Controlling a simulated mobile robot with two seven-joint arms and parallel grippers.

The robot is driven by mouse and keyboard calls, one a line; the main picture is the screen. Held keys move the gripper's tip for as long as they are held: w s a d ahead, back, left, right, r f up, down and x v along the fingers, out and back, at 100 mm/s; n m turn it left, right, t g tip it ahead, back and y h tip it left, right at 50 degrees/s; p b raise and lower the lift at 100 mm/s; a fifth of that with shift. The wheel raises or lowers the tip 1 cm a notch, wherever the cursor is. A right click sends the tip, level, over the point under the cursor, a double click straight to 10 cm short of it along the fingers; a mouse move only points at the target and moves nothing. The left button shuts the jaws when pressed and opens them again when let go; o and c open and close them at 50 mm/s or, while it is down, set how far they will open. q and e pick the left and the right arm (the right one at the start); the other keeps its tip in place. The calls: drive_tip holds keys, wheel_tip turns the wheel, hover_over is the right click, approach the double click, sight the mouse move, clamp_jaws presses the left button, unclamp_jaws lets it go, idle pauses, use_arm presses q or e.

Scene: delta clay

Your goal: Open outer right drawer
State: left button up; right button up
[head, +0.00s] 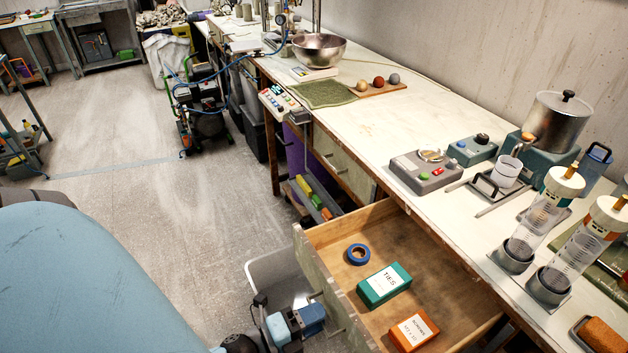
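A wooden drawer (322,231) under the long workbench is pulled well out. Inside it lie a blue tape ring (358,254), a green box (384,285) and an orange box (413,331). My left gripper (312,312) is low at the bottom of the head view, close against the outside of the drawer's front by its handle (334,326). The fingertips are small and partly hidden, so I cannot tell whether they grip the handle. My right gripper is out of view.
A second drawer front (340,166) farther along the bench is closed. A white bin (273,268) stands beside my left gripper. The benchtop (362,130) holds a control box (425,172), a metal bowl (319,48) and clear cylinders (532,228). Open floor (150,220) lies left.

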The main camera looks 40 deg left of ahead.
use_arm(q)
drive_tip(key=v, duration=1.4)
drive_tip(key=shift+b, duration=0.35)
drive_tip(key=shift+w, duration=0.1)
